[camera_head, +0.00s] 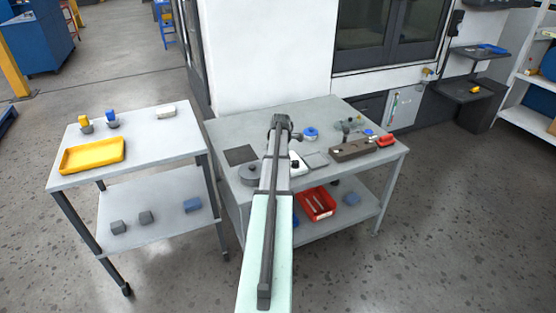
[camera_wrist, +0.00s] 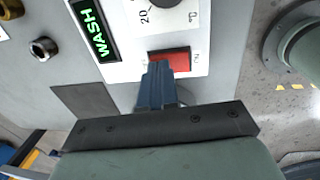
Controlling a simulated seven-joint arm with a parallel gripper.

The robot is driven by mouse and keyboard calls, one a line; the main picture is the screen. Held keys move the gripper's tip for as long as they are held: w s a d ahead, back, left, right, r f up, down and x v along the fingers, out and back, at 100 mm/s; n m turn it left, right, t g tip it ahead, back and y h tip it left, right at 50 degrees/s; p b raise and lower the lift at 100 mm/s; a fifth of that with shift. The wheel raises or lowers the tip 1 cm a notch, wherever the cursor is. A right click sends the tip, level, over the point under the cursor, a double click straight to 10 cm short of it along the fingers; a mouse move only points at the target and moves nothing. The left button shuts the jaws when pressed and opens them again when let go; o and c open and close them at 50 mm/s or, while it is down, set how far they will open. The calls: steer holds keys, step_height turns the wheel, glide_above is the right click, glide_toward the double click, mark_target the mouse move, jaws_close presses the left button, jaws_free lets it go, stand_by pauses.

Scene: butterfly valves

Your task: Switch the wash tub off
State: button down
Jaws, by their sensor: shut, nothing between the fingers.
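In the wrist view a white control plate carries a green lit WASH sign (camera_wrist: 92,30), a dial (camera_wrist: 168,14) with numbers and a red rocker switch (camera_wrist: 172,60). My gripper (camera_wrist: 157,68) is shut and empty. Its blue-grey fingertips overlap the lower left part of the red switch; I cannot tell whether they touch it. The fingers hide part of the switch and its left marking. In the head view my arm reaches over the right table and largely hides the control plate.
The right table (camera_head: 235,125) holds a dark square mat (camera_head: 241,155), a round grey part (camera_head: 250,176), a blue ring (camera_head: 311,133) and a long brown block (camera_head: 352,151). A red bin (camera_head: 317,204) is on its lower shelf. A second table with a yellow tray (camera_head: 93,155) stands left.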

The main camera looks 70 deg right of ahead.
steer(key=shift+f, duration=0.25)
stand_by(0.3)
steer(key=shift+s+a, duration=0.55)
steer(key=shift+r, duration=0.1)
steer(key=shift+r, duration=0.1)
step_height(320, 180, up, 14)
steer(key=s+a, duration=0.1)
stand_by(0.7)
steer(key=shift+a, duration=0.1)
stand_by(0.4)
